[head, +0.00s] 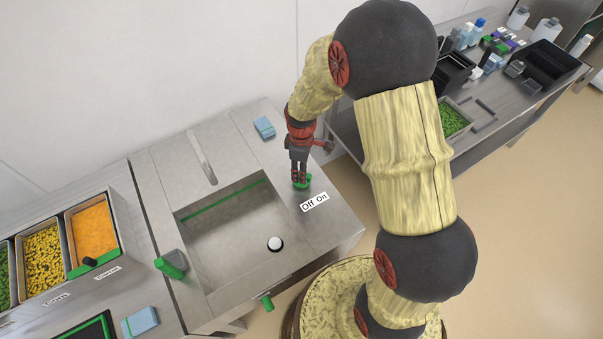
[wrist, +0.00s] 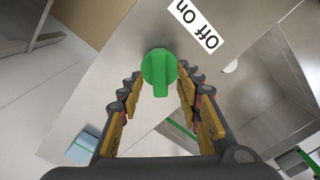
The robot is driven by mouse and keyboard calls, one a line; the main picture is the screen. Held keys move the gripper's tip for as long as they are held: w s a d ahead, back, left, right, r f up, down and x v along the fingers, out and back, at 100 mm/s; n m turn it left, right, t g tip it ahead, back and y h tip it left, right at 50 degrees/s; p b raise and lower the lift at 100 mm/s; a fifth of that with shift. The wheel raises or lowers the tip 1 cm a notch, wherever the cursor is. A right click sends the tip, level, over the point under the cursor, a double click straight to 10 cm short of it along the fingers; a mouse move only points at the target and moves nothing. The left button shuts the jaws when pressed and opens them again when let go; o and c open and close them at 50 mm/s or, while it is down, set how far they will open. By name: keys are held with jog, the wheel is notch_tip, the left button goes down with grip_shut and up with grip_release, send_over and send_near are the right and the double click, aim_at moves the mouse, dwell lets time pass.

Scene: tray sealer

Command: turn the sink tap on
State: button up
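The green tap knob (head: 302,181) sits on the steel counter to the right of the sink basin, behind the "Off On" label (head: 314,202). In the wrist view the knob (wrist: 159,66) is round, with a bar pointing down the picture. The label (wrist: 197,26) is at its upper right there. My gripper (head: 301,175) points down at the knob. In the wrist view its open fingers (wrist: 160,80) stand on either side of the knob, with gaps visible. The sink spout (head: 203,157) is at the back of the basin. I see no water flowing.
A blue sponge (head: 264,127) lies on the counter behind my gripper. Food bins (head: 92,232) stand at the left. A side table (head: 510,105) with bottles and trays is at the right.

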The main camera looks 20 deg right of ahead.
jog(key=shift+f, duration=0.7)
jog(key=c, duration=0.3)
grip_shut()
